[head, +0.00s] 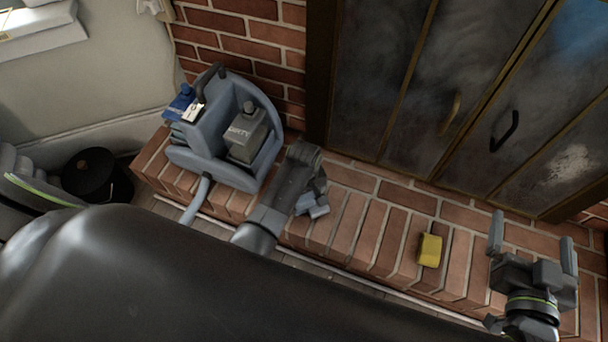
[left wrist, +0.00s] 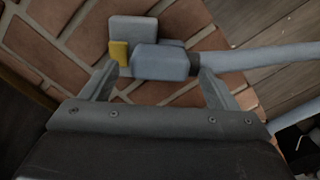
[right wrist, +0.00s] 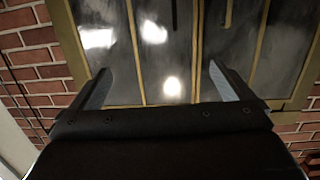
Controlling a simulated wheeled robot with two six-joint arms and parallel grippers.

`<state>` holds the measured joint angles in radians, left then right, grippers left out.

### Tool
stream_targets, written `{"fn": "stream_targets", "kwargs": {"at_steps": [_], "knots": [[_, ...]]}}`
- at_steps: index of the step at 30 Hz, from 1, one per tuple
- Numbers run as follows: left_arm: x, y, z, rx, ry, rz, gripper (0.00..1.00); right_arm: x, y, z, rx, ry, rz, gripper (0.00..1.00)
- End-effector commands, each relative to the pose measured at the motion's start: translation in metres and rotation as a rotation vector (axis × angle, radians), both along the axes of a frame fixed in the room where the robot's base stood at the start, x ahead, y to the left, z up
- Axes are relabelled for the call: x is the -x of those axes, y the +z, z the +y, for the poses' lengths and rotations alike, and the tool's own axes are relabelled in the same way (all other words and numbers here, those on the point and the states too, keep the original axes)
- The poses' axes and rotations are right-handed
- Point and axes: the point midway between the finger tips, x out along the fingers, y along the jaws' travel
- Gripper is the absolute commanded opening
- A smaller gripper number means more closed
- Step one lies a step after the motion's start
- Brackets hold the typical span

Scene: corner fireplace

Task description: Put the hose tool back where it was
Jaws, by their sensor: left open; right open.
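The grey-blue hose tool (head: 319,210) lies on the brick hearth, mostly hidden by my left gripper (head: 312,192) in the head view. In the left wrist view the hose tool (left wrist: 165,62) is between and just beyond the tips of my open left gripper (left wrist: 158,75). A pale hose (left wrist: 262,56) runs from it to the right. A yellow patch (left wrist: 119,52) shows beside its head; I cannot tell whether it belongs to the tool. The blue-grey cleaning machine (head: 182,157) stands on the hearth's left end. My right gripper (head: 532,247) is open and empty, facing the fireplace doors in its wrist view (right wrist: 160,70).
A yellow sponge-like block (head: 430,250) lies on the hearth (head: 385,225) between my grippers. Dark fireplace doors (head: 385,80) with handles rise behind. A black round container (head: 95,175) stands on the floor at left. The hearth around the yellow block is clear.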

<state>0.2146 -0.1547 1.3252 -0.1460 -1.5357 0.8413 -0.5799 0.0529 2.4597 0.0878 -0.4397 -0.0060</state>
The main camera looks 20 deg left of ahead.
Motion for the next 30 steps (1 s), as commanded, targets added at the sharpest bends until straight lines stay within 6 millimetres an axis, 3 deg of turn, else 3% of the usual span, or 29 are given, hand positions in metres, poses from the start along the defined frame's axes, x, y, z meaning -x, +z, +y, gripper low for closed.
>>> {"fn": "stream_targets", "kwargs": {"at_steps": [14, 30], "knots": [[0.000, 0.030, 0.000, 0.000, 0.000, -0.001, 0.82, 0.041, -0.078, 0.011, -0.112, 0.024, 0.469, 1.00], [0.000, 0.064, 0.000, 0.001, 0.000, -0.002, 0.82, 0.127, -0.137, 0.034, -0.228, 0.084, 0.991, 1.00]]}}
